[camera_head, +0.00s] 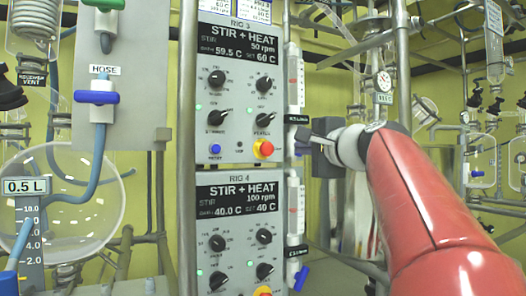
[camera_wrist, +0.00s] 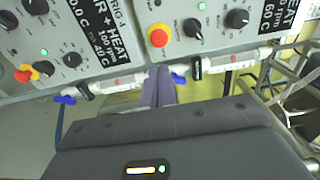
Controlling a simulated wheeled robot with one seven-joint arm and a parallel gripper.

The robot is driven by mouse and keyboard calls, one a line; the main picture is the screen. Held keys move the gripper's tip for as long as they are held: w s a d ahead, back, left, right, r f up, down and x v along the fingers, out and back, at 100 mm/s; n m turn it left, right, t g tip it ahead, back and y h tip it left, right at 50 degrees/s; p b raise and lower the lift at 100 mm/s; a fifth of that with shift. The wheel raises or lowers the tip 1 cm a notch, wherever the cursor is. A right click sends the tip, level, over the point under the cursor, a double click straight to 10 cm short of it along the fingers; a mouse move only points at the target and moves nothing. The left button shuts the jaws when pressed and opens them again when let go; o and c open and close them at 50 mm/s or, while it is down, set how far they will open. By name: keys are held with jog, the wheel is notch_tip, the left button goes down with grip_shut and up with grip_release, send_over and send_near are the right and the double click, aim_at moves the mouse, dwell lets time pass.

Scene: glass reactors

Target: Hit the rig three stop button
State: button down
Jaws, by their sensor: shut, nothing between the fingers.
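The rig 3 panel (camera_head: 238,90) stands upright in the head view, labelled STIR + HEAT, with several black knobs. Its red stop button (camera_head: 263,149) on a yellow collar is at the panel's lower right. In the wrist view this button (camera_wrist: 158,36) is near the top middle, on the panel reading 60 C. My gripper (camera_head: 304,137) is just right of the rig 3 panel, about level with the button and apart from it in the picture. Its fingers (camera_wrist: 160,86) are together and empty, pointing toward the panels' edge. Exact depth to the button cannot be told.
The rig 4 panel (camera_head: 236,222) sits directly below, with its own red button (camera_head: 263,291). A blue button (camera_head: 215,149) is on rig 3's lower left. Tubes with valves (camera_head: 294,80) run along the panels' right edge. A round flask (camera_head: 70,205) is at left.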

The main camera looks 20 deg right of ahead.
aim_at(268, 148)
jog(key=w+p, duration=0.1)
jog(key=w, duration=0.8)
jog(key=w+p, duration=0.1)
jog(key=w, duration=0.4)
jog(key=shift+a+p, duration=0.25)
jog(key=shift+p, duration=0.1)
